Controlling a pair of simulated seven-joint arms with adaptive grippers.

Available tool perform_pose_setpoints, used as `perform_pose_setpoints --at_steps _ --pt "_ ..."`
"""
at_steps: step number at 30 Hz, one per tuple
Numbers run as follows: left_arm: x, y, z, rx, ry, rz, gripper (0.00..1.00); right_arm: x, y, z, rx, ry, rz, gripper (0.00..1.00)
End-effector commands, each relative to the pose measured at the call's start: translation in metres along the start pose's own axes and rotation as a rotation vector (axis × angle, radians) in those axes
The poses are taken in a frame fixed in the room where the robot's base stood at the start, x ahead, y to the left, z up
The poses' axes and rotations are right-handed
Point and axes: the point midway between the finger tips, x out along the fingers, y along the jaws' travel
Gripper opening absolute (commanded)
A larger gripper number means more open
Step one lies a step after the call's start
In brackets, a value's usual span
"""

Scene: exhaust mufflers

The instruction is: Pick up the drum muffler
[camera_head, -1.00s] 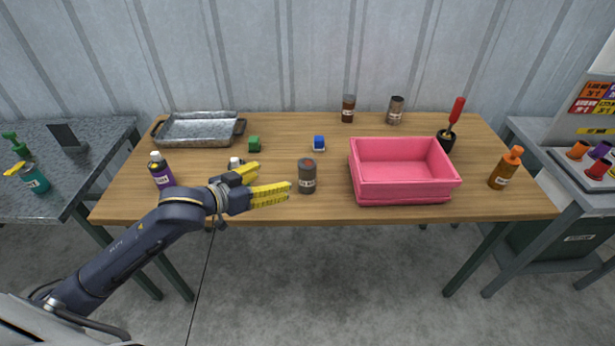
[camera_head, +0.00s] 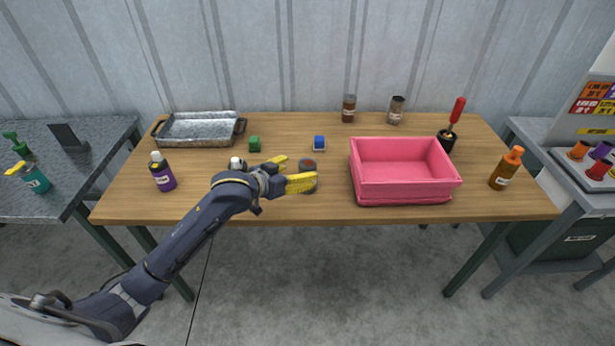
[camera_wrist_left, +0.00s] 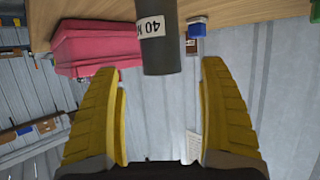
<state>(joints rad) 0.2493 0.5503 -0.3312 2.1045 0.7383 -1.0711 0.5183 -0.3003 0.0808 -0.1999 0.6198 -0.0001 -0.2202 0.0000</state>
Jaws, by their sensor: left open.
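The drum muffler, taken to be the dark grey upright cylinder (camera_head: 308,164), stands near the front middle of the table, left of the pink bin. In the left wrist view the cylinder (camera_wrist_left: 160,45) has a white label reading "40" and appears upside down between the fingertips, with clear gaps on both sides. My left gripper (camera_head: 297,170) is open, with yellow fingers, reaching the cylinder from the left. Its near finger hides the cylinder's middle in the head view. The fingers also show in the left wrist view (camera_wrist_left: 161,72). My right gripper is not in view.
The pink bin (camera_head: 358,191) stands right of the cylinder. A blue block (camera_head: 319,142) and green block (camera_head: 254,144) lie behind. A small white-topped object (camera_head: 237,163) stands close behind my left wrist. Two jars (camera_head: 348,108) (camera_head: 396,110) stand at the back.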

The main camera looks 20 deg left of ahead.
Motion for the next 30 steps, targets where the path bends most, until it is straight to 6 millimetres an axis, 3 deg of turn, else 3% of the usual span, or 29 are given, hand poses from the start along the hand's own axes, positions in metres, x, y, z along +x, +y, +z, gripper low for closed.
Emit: perform_pose_setpoints --at_steps 7,18,29,30 --pt "0.011 -0.001 -0.002 0.0 0.001 -0.001 0.77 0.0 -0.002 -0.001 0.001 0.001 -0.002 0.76" --pt "0.052 -0.002 -0.004 0.0 0.002 -0.001 0.77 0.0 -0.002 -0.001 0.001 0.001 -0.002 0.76" --pt "0.056 -0.002 -0.004 0.0 0.001 0.0 0.78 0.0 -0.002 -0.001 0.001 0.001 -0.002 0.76" --pt "0.056 -0.002 -0.004 0.0 0.001 0.0 0.73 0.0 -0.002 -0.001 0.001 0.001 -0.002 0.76"
